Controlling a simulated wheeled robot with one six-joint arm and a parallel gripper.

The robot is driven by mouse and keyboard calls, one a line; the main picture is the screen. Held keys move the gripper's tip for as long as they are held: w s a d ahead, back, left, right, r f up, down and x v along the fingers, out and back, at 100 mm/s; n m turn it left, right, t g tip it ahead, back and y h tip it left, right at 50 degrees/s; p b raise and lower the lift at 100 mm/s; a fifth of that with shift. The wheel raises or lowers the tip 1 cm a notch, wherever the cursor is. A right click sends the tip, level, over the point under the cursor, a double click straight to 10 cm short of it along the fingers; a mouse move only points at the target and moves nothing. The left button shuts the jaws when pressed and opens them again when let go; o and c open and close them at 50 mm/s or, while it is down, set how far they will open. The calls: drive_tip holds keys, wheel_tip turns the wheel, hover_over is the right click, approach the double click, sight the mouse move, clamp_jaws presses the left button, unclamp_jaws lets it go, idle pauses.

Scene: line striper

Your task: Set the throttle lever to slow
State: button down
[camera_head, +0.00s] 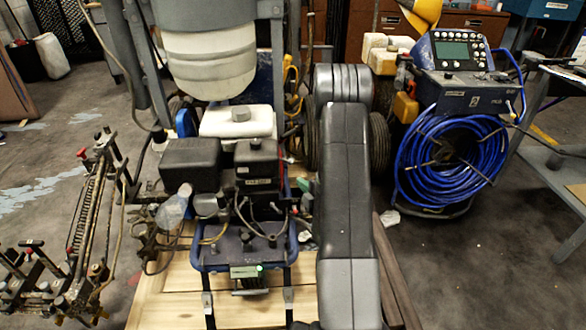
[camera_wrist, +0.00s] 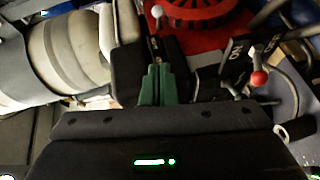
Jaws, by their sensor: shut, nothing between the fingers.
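In the wrist view my gripper (camera_wrist: 159,70) is shut and empty, its green fingers together. Just beyond the fingertips is a black slotted part (camera_wrist: 156,48) with small pale marks. A lever with a light grey knob (camera_wrist: 157,12) stands past it, apart from my fingers. A second lever with a red knob (camera_wrist: 258,78) stands to the right, beside a black plate (camera_wrist: 236,62) with pale characters. I cannot tell from the frames which one is the throttle lever.
A red round engine cover (camera_wrist: 205,12) lies beyond the fingers. Cables and hoses run at the right of the wrist view. In the head view a white tank (camera_head: 208,60) stands behind the engine, and a blue hose reel (camera_head: 450,160) stands at the right.

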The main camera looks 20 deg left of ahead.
drive_tip(key=w+a+f, duration=0.2)
drive_tip(key=w+a, duration=0.5)
drive_tip(key=w, duration=0.1)
drive_tip(key=shift+w+b, duration=0.35)
drive_tip(key=shift+w, duration=0.1)
